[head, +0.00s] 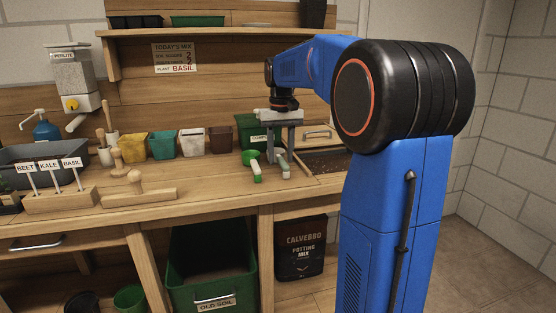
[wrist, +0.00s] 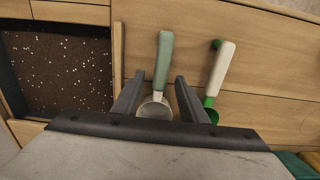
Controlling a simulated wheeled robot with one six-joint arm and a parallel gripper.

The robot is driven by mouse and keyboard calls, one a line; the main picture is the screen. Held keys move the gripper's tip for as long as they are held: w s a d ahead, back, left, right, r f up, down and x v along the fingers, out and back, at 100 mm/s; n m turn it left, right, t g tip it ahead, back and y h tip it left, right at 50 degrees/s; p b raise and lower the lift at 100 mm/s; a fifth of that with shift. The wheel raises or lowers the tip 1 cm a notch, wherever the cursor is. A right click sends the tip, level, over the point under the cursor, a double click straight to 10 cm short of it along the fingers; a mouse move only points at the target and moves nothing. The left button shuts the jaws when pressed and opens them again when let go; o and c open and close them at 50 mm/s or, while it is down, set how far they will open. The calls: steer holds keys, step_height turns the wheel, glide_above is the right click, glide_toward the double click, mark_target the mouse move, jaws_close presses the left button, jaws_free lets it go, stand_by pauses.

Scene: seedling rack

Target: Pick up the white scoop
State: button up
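A scoop with a whitish bowl and a sage-green handle (wrist: 163,62) lies on the wooden bench. In the wrist view its handle points away and its bowl lies between my fingers, partly hidden by the gripper body. Its handle end also shows in the head view (head: 285,172). A second scoop with a cream-white handle (wrist: 220,69) and a green bowl lies just right of it, outside my fingers; it also shows in the head view (head: 255,168). My gripper (wrist: 157,88) is open, pointing down at the bench, with a finger on each side of the first scoop. Contact cannot be told.
A soil-filled tray (wrist: 60,72) is left of the fingers in the wrist view. A wooden tamper (head: 138,192) lies nearer the front.

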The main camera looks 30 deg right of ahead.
mark_target(281, 158)
steer(key=shift+f, duration=0.95)
jaws_close()
step_height(281, 158, up, 10)
steer(key=shift+r, duration=0.1)
